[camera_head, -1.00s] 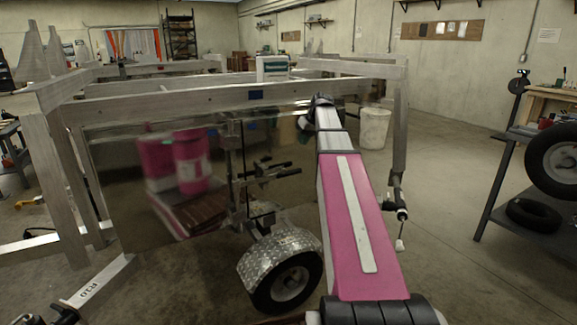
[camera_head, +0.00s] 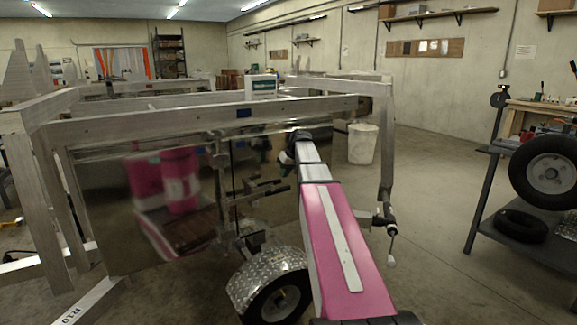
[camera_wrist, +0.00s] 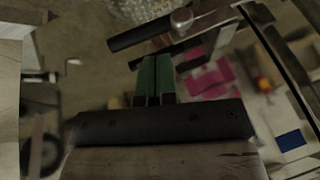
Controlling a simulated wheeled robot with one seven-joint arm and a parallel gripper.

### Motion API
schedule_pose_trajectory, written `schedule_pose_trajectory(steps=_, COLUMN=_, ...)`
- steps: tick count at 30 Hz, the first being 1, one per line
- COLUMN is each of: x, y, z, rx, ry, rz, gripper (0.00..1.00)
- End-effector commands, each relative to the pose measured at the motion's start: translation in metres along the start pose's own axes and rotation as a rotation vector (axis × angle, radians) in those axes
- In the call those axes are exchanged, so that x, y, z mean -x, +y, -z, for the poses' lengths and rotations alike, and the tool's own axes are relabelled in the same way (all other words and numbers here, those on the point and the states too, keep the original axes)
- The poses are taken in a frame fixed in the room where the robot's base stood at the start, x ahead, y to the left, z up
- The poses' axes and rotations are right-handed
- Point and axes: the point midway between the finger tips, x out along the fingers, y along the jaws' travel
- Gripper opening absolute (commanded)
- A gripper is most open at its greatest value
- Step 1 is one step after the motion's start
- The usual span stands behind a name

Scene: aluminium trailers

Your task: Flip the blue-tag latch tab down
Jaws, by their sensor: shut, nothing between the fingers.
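Below the rail in the head view are metal latch parts with dark bars (camera_head: 262,189); I cannot tell which is the tab. In the wrist view my gripper (camera_wrist: 156,62) has its green fingers together and empty. The fingertips appear close to a dark round bar (camera_wrist: 142,36) on a metal fitting (camera_wrist: 181,20); contact cannot be told. In the head view my fingers are hidden behind my arm.
A shiny panel (camera_head: 125,235) and a wheel with a tread-plate fender (camera_head: 262,275) are below the rail. A rail (camera_wrist: 272,60) runs along the wrist view's right side. A shelf with tyres (camera_head: 545,165) stands at right. Floor between is open.

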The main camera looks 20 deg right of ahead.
Motion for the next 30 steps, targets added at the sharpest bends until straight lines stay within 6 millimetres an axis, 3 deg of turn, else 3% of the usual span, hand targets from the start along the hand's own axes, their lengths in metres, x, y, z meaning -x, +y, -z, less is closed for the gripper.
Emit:
schedule_pose_trajectory(steps=3, x=-0.021, y=-0.003, z=-0.001, rx=0.001, ry=-0.001, rz=0.001, gripper=0.00)
schedule_pose_trajectory(steps=10, x=-0.043, y=-0.015, z=-0.006, rx=0.000, ry=0.000, rz=0.000, gripper=0.00)
schedule_pose_trajectory(steps=30, x=-0.050, y=-0.016, z=-0.007, rx=-0.008, ry=0.000, rz=0.017, gripper=0.00)
